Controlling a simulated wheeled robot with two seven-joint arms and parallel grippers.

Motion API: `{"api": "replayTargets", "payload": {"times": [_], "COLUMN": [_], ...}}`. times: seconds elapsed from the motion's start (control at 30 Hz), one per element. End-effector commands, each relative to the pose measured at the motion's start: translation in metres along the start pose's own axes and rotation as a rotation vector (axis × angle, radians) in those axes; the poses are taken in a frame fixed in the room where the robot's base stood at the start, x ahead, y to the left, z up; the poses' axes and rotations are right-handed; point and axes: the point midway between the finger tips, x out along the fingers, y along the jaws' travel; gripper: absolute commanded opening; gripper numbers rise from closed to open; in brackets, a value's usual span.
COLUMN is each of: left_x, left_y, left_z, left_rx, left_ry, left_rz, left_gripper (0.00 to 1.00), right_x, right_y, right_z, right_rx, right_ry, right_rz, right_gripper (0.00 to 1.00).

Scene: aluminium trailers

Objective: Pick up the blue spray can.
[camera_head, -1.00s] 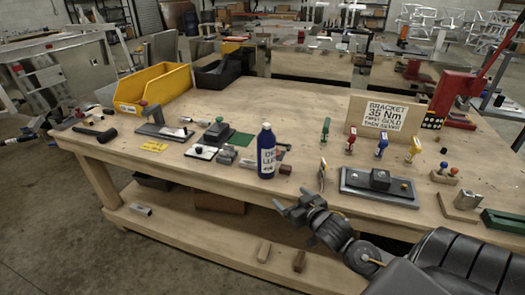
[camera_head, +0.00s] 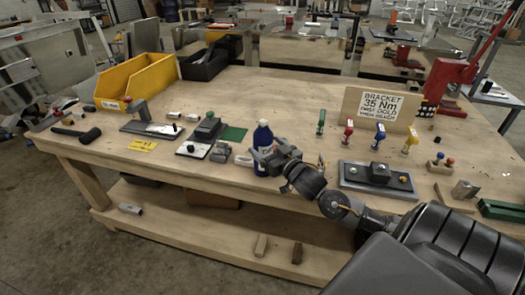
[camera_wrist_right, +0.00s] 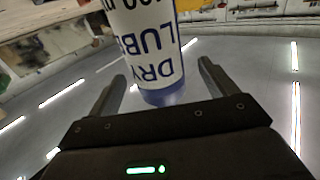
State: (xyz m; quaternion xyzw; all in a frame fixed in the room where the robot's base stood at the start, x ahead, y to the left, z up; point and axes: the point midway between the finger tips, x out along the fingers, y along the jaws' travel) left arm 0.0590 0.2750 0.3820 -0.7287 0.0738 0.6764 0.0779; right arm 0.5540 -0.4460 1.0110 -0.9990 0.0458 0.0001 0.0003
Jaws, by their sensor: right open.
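The blue spray can (camera_head: 262,138) stands upright near the front edge of the workbench, with a white label band and a blue top. My right gripper (camera_head: 262,155) is at the can, in front of its lower part in the head view. In the right wrist view the can (camera_wrist_right: 147,45) appears upside down, with "DRY LUBE" on its label, between the two spread fingers of my right gripper (camera_wrist_right: 158,88). The fingers show gaps on both sides of the can. My left gripper is not in view.
A yellow bin (camera_head: 137,80) is at the back left.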

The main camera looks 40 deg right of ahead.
Motion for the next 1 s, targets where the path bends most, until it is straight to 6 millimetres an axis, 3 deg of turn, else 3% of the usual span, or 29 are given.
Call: {"api": "replayTargets", "payload": {"times": [0.23, 0.5, 0.8, 1.0], "left_x": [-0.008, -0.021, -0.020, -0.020], "left_y": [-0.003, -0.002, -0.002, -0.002], "left_z": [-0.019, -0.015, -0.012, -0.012], "left_rx": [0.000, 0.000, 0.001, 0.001], "left_ry": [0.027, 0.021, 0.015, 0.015], "left_rz": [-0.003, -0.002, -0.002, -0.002], "left_gripper": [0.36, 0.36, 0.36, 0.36], "right_x": [0.012, 0.048, 0.053, 0.053], "right_y": [0.001, 0.003, 0.003, 0.003], "right_z": [-0.006, -0.010, -0.008, -0.008], "right_rx": [-0.001, 0.000, 0.000, 0.000], "right_ry": [0.000, -0.001, -0.001, -0.002], "right_rz": [0.000, 0.001, 0.000, 0.000], "right_gripper": [0.85, 0.85, 0.85, 0.59]}}
